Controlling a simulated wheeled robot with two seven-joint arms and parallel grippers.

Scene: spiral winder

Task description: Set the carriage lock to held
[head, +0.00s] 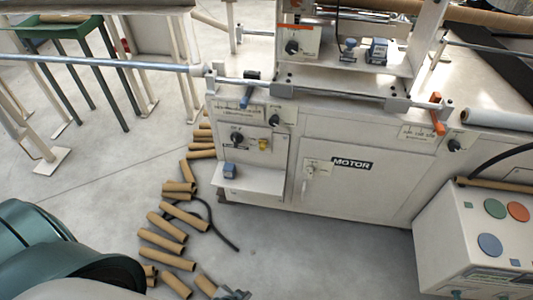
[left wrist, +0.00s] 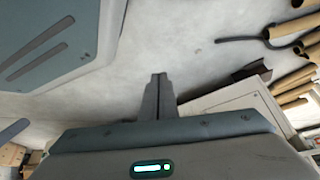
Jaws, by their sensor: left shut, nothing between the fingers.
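The cream winder cabinet (head: 365,192) has several black knobs on small plates. One knob (head: 274,120) is at the upper left of the front, one (head: 237,137) is left of it, one (head: 455,144) is at the right end, and one (head: 292,46) is on the upper carriage (head: 345,75). Their labels are too small to read, so I cannot tell which is the carriage lock or its setting. My left gripper (head: 236,294) is at the bottom edge, low and well apart from the machine. In the left wrist view its fingers (left wrist: 158,95) are shut and empty.
Several cardboard tubes (head: 166,227) lie on the floor left of the cabinet, with a black cable. A button box (head: 490,240) stands at the right. Floor before the cabinet is clear.

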